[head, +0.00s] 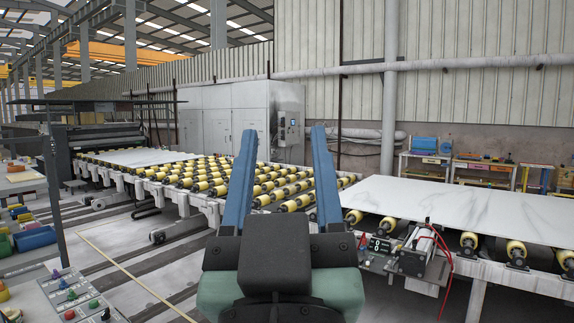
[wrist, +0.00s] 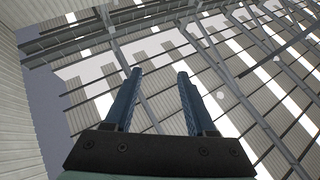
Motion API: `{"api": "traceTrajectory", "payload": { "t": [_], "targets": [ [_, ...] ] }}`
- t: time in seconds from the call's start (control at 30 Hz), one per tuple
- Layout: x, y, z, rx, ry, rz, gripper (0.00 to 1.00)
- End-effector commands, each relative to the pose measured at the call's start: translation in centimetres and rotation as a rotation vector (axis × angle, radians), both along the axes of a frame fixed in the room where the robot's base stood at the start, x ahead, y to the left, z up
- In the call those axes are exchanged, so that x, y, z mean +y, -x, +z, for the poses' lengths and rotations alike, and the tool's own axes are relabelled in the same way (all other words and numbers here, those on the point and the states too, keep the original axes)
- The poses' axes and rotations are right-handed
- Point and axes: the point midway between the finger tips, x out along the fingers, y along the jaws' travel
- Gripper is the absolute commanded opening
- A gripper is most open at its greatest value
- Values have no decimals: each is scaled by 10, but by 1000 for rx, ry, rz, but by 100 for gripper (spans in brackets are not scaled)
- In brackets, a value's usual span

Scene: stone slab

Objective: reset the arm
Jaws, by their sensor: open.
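My gripper (head: 281,135) rises in the lower middle of the head view, its two blue fingers pointing up and standing wide apart. It is open, with nothing between the fingers. Behind it in the head view is the roller conveyor, partly hidden by the gripper. In the wrist view my gripper (wrist: 158,75) also shows open and empty, against the roof beams and skylights of the hall.
A white marbled slab (head: 470,208) lies on the conveyor at right, another slab (head: 135,158) farther back at left. A device with a display and red wires (head: 408,250) sits at the conveyor's near edge. A control panel (head: 80,298) stands at lower left. Workbenches (head: 485,170) line the back wall.

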Motion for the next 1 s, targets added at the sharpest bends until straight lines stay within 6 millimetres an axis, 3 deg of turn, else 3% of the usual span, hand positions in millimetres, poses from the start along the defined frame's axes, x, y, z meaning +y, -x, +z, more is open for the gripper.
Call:
{"api": "traceTrajectory", "payload": {
  "t": [0.03,0.17,0.5,0.83,1.0],
  "targets": [
    [-1,17,19,-75,-19,13,56],
    [-3,41,43,-179,-44,36,56],
    [-3,45,46,-194,-49,40,56],
    [-1,44,-8,-191,-49,46,56],
    [-1,44,-11,-191,-49,49,54]
  ]
}}
